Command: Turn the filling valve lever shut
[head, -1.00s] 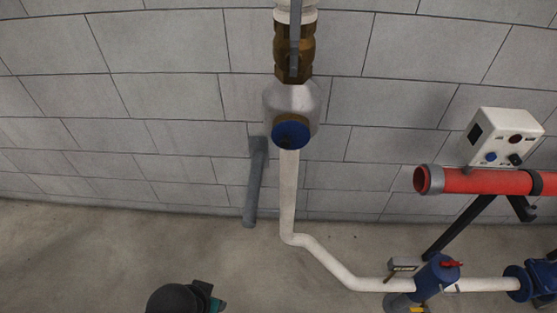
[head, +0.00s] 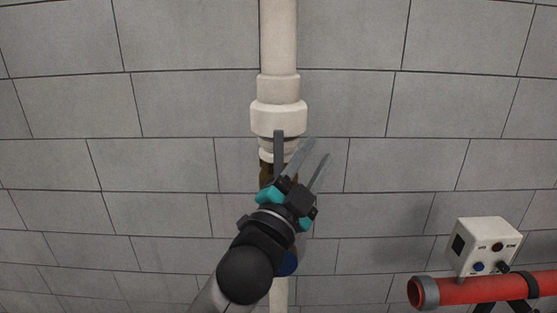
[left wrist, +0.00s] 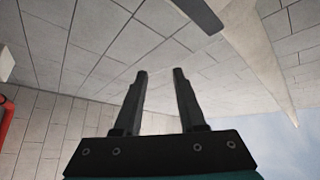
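The filling valve lever (head: 279,152) is a grey flat bar. It stands upright along the white vertical pipe, in front of the brass valve body (head: 265,172). A dark flat bar at the top of the left wrist view looks like the same lever (left wrist: 200,14). My left gripper (head: 318,150) is open and empty, its two fingers apart. In the head view its fingers are just right of the lever, apart from it in the picture. They also show in the left wrist view (left wrist: 160,74). My left gripper and arm hide much of the valve. My right gripper is not in view.
The white pipe (head: 278,40) runs up the grey block wall. A blue round part (head: 288,263) shows below, partly behind my left arm. A white control box (head: 486,245) and a red pipe (head: 470,289) are at the lower right. The wall's left side is clear.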

